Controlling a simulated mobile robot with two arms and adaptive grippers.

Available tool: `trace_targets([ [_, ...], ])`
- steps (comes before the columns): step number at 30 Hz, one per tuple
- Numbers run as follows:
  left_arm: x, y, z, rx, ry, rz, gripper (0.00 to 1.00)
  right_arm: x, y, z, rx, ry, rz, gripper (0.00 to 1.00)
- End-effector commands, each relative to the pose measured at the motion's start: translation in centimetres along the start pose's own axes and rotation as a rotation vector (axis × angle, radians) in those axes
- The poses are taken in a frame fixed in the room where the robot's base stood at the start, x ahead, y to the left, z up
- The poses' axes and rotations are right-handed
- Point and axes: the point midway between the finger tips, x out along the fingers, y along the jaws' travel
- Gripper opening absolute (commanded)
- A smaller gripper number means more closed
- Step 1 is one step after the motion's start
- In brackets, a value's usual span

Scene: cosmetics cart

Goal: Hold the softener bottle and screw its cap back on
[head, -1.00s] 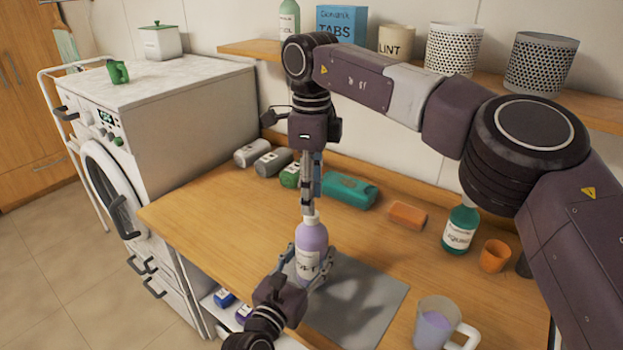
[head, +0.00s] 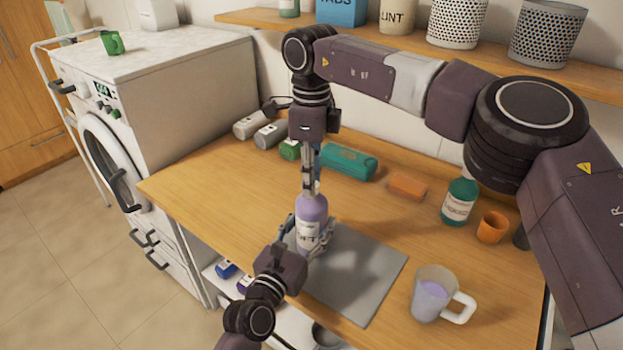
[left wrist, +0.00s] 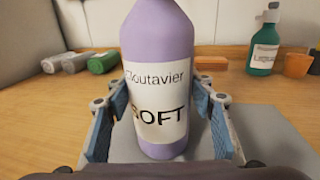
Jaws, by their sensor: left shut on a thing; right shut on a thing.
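The softener bottle (head: 311,213), lilac with a white label reading "SOFT", stands upright at the grey mat's back left part. It fills the middle of the left wrist view (left wrist: 165,60), which cuts off its top. My left gripper (head: 310,238) is shut around the bottle's lower body, with a blue-padded finger on each side (left wrist: 165,115). My right gripper (head: 312,186) points straight down above the bottle and is shut at its top. The pale cap (head: 317,187) is mostly hidden by the right fingers; how far it sits on the neck cannot be told.
A grey mat (head: 367,268) lies under the bottle. A green bottle (head: 460,203) and orange cup (head: 492,227) stand farther right. A teal pack (head: 347,162) and orange block (head: 407,187) lie behind.

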Motion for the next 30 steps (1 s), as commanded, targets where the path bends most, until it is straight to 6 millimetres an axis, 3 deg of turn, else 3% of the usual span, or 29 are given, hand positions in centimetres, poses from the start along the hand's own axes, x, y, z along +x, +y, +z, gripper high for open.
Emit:
trace_targets([
  [7,0.0,0.01,0.05,0.0,-0.001,0.0,0.0,-0.03,-0.06,-0.01,0.076,0.0,-0.002,0.0],
  [15,0.0,0.0,0.05,0.0,-0.001,0.0,0.0,-0.02,-0.08,-0.03,0.458,-0.001,-0.002,0.0],
  [20,0.0,0.0,0.05,0.0,-0.001,0.0,0.0,-0.03,-0.09,-0.03,0.455,-0.001,-0.003,0.0],
  [21,0.0,0.0,0.06,0.0,-0.001,0.0,0.0,-0.03,-0.1,-0.03,0.455,-0.001,-0.003,0.26],
  [25,0.0,0.0,0.05,0.0,-0.001,0.0,0.0,-0.02,-0.08,-0.03,0.454,-0.001,-0.002,0.39],
  [30,0.0,0.0,0.05,0.0,-0.001,0.0,0.0,-0.01,-0.05,-0.02,0.453,-0.001,-0.002,0.39],
])
